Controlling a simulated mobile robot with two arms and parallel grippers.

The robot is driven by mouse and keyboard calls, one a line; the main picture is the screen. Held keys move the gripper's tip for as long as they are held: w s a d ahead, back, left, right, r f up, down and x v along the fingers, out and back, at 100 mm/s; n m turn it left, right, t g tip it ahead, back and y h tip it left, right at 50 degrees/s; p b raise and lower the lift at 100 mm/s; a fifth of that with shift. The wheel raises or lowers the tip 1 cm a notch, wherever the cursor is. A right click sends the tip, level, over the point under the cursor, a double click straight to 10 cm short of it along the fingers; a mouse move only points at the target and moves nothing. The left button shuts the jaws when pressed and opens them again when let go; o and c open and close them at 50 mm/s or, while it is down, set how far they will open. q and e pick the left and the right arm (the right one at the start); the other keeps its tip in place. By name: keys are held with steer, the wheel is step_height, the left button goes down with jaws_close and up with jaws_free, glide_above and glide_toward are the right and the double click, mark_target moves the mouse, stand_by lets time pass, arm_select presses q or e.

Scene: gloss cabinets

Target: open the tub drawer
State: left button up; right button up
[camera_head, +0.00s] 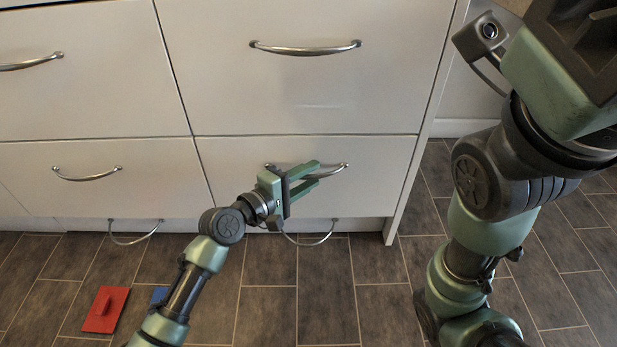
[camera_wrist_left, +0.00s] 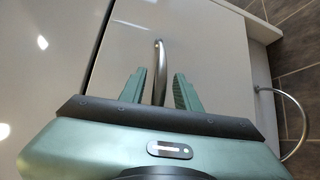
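The white cabinet front has several drawers with curved metal handles, and no label shows which is the tub drawer. My left gripper (camera_head: 318,173) is at the lower right drawer (camera_head: 378,180), in front of its handle (camera_head: 346,166). In the left wrist view the fingers of my left gripper (camera_wrist_left: 159,78) are apart, with the handle (camera_wrist_left: 160,62) running between them. A gap shows on each side of the handle. The lower right drawer looks shut. My right arm stands at the right side; its gripper fingers cannot be made out.
The upper right drawer (camera_head: 300,90) and lower left drawer (camera_head: 90,190) look shut. Low handles (camera_head: 135,240) stick out near the floor. A red flat object (camera_head: 105,310) and a partly hidden blue one (camera_head: 158,295) lie on the tiles. Floor right of the cabinet is free beside my right arm.

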arm_select(q)
steer(key=shift+c, duration=0.3)
jaws_close()
stand_by(1.1)
